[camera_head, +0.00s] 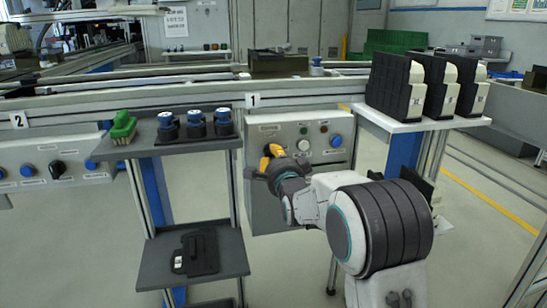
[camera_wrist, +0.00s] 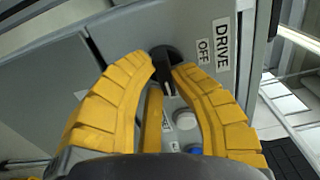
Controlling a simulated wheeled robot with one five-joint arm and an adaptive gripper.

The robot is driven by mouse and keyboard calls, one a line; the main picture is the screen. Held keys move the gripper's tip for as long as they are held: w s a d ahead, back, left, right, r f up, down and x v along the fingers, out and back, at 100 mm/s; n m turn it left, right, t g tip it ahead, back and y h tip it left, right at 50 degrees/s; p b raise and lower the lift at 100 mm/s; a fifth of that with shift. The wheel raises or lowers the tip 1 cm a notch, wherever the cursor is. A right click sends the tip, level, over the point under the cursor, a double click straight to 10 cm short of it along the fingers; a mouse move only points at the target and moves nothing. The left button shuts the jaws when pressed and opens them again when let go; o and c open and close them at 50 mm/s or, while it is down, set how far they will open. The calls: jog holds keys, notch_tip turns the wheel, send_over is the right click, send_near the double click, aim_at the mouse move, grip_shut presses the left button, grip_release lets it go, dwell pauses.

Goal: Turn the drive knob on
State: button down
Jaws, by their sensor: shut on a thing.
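The drive knob (camera_wrist: 165,58) is a black rotary knob on the grey control panel, beside the labels DRIVE (camera_wrist: 221,45) and OFF (camera_wrist: 203,51) in the wrist view. My gripper (camera_wrist: 163,72) has yellow fingers, shut on the knob from both sides. In the head view my gripper (camera_head: 271,152) reaches the left part of the panel (camera_head: 292,130) below sign 1, and hides the knob there. The knob's pointer is partly covered by the fingers, so its exact setting is hard to tell.
A blue button (camera_head: 336,141) and small lamps sit right of my gripper on the panel. At left, a grey shelf (camera_head: 160,148) holds blue-topped parts (camera_head: 195,123) and a green brush (camera_head: 122,128). At right, black and white boxes (camera_head: 388,85) stand on a white shelf (camera_head: 420,124).

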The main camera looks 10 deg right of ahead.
jog(key=c, duration=1.1)
grip_release()
jog(key=shift+o, duration=0.2)
jog(key=shift+s, duration=0.1)
jog(key=s, duration=1.1)
jog(key=shift+s, duration=0.35)
jog(key=shift+r, duration=0.1)
